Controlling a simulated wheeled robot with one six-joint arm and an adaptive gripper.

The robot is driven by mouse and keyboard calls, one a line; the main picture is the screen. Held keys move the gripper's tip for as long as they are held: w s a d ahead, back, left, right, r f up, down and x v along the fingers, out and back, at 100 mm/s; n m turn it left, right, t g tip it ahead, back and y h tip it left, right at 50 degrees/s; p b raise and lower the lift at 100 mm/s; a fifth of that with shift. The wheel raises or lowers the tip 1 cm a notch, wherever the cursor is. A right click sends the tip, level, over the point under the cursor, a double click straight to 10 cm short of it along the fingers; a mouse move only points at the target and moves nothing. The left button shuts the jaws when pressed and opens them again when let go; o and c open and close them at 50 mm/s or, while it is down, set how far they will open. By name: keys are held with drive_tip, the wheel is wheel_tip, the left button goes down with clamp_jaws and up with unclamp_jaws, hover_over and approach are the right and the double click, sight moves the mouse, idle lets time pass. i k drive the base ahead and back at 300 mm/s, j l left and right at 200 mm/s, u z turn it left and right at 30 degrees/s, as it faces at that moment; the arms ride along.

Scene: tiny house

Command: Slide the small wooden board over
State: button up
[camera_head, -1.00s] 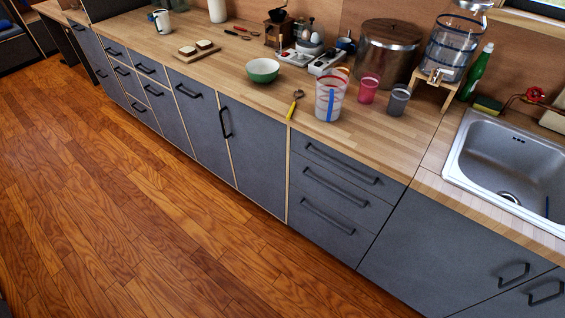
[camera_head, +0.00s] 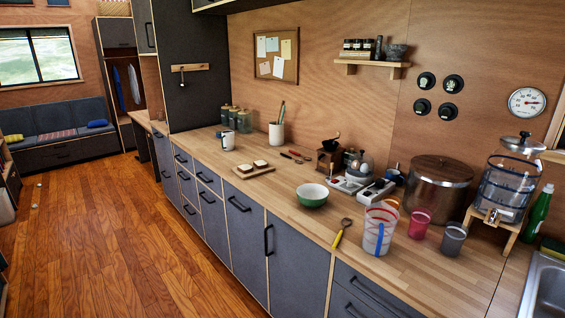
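The small wooden board (camera_head: 241,172) lies flat on the wooden counter, near its front edge. Two pale, dark-edged pieces that look like bread (camera_head: 260,164) rest on it. A white mug (camera_head: 228,140) stands behind and left of the board, and a green bowl (camera_head: 312,195) stands to its right, both apart from it. My gripper is not in view.
The counter (camera_head: 290,220) has bare wood between the board and the bowl. The wooden floor (camera_head: 130,240) at left is mostly clear.

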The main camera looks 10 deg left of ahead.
sight(255, 172)
drive_tip(key=i+j+u, duration=1.15)
drive_tip(key=i+u, duration=0.45)
drive_tip(key=i, duration=1.65)
drive_tip(key=i+j+z, duration=0.15)
drive_tip(key=i+z, duration=0.3)
drive_tip(key=i+j+z, duration=0.5)
drive_tip(key=i, duration=0.15)
drive_tip(key=i+j+z, duration=0.75)
drive_tip(key=j+z, duration=0.3)
drive_tip(key=j, duration=0.15)
drive_tip(key=i+j+z, duration=0.15)
drive_tip(key=j+z, duration=0.5)
drive_tip(key=j, duration=0.2)
drive_tip(key=i+l+u, duration=0.25)
